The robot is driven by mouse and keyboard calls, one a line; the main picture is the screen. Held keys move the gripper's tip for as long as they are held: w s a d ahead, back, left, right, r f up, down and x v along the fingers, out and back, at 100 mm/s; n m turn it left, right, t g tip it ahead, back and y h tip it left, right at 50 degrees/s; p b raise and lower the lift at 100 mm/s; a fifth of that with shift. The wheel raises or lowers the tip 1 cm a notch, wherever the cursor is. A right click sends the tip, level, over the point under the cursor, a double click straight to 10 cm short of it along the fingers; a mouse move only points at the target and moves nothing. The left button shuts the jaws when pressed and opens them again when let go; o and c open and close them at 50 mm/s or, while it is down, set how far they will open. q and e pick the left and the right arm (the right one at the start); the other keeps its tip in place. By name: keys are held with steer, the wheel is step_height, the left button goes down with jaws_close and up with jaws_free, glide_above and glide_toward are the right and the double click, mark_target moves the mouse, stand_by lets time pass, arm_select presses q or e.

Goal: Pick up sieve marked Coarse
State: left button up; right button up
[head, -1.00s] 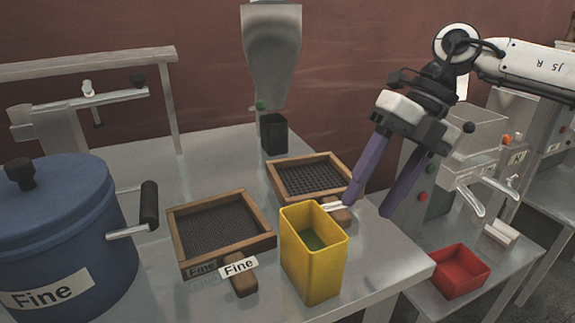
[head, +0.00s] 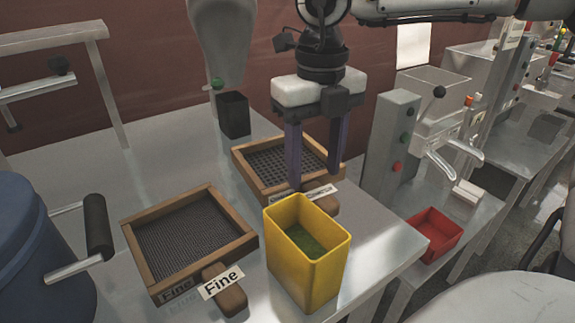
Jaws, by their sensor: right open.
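A wooden-framed sieve with a wide dark mesh (head: 268,166) lies on the metal table behind the yellow container. Its handle carries a white label, mostly hidden and too small to read. A second wooden sieve (head: 190,240), labelled Fine, lies to its left with a closer mesh. My right gripper (head: 313,183) points down, open, with its purple fingers over the front right part of the wide-mesh sieve, near its handle. One finger hides part of the frame. I cannot tell whether the fingers touch it. My left gripper is not in view.
A yellow container (head: 305,262) with green contents stands close in front of the wide-mesh sieve. A black cup (head: 235,115) stands behind it. A blue pot (head: 40,260) is at left. A red bin (head: 433,235) and dispensing machines are at right.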

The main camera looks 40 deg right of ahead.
mark_target(313, 186)
step_height(313, 186, down, 3)
steer(key=shift+f, duration=0.2)
steer(key=shift+c, duration=0.3)
steer(key=shift+r, duration=0.1)
jaws_close()
